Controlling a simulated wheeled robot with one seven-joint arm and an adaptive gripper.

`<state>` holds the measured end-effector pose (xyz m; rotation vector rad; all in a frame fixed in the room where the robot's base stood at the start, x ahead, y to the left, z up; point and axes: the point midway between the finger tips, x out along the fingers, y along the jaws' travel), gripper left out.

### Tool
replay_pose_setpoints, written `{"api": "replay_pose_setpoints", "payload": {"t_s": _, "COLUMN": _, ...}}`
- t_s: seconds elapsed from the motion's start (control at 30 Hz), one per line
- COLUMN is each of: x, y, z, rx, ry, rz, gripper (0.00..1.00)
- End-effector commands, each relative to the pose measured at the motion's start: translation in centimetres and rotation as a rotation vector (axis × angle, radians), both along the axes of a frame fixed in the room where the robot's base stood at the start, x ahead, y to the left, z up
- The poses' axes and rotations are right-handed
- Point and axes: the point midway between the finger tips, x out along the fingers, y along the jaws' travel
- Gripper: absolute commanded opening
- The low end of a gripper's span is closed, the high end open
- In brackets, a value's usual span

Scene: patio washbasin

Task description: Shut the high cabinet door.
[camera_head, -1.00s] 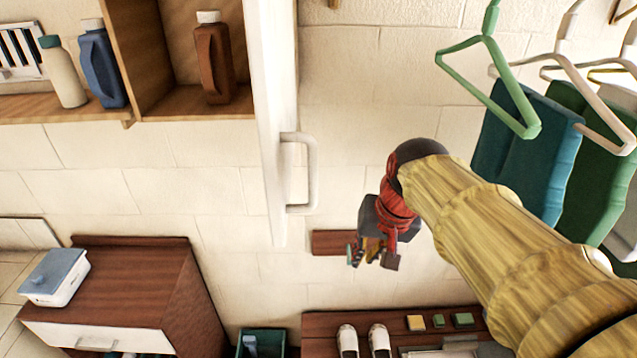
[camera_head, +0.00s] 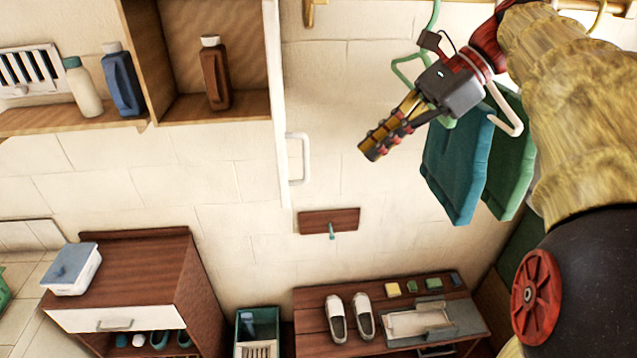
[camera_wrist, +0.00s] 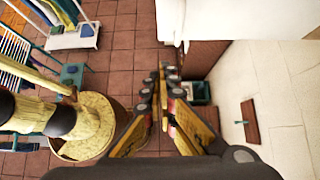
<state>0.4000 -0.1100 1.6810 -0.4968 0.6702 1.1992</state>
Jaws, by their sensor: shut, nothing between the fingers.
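The high cabinet (camera_head: 262,105) is at the upper left of the head view, with its interior showing. Its white door (camera_head: 275,60) stands open, seen nearly edge-on at the cabinet's right side, with a white bar handle (camera_head: 306,158) facing right. My gripper (camera_head: 370,152) is shut and empty, to the right of the handle and apart from it, pointing down-left. In the wrist view my closed fingers (camera_wrist: 163,75) point away from the camera. A white surface lies beyond them at the top; I cannot tell whether it is the door.
A brown bottle (camera_head: 215,75) stands inside the cabinet. A teal towel (camera_head: 455,165) and hangers hang close under my arm at the right. A low brown cabinet (camera_head: 130,275) and a bench with white shoes (camera_head: 364,315) stand below.

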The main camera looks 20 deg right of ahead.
Motion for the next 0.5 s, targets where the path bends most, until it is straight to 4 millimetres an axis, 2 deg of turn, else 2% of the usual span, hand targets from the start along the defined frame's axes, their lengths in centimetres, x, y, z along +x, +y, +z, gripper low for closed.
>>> {"api": "replay_pose_setpoints", "payload": {"t_s": 0.17, "x": 0.2, "y": 1.0, "z": -0.8, "rx": 0.002, "ry": 0.009, "rz": -0.008, "gripper": 0.00}}
{"api": "replay_pose_setpoints", "payload": {"t_s": 0.5, "x": 1.5, "y": 5.2, "z": -5.3, "rx": 0.000, "ry": 0.007, "rz": -0.006, "gripper": 0.00}}
